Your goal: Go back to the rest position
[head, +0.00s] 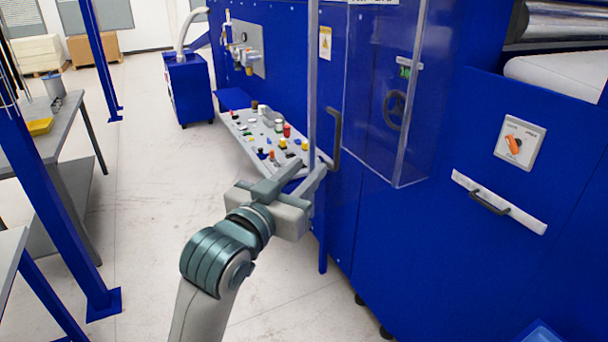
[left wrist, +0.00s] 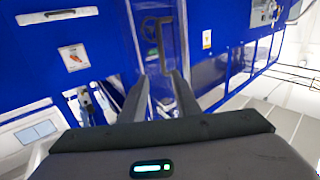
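My left gripper (head: 308,168) reaches in from the bottom of the head view, in front of the blue machine (head: 455,255). Its two fingers are spread with nothing between them. In the left wrist view the fingers of the left gripper (left wrist: 160,77) also stand apart. The dark door handle (head: 335,138) is just beyond the fingertips in the head view. The handle also shows past the fingertips in the left wrist view (left wrist: 167,45); whether a finger touches it I cannot tell. My right gripper is in neither view.
A clear guard door (head: 365,90) is beside the handle. A rotary switch (head: 514,144) and drawer handle (head: 488,203) are at right. A grey workbench (head: 60,125) stands left; floor between is clear.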

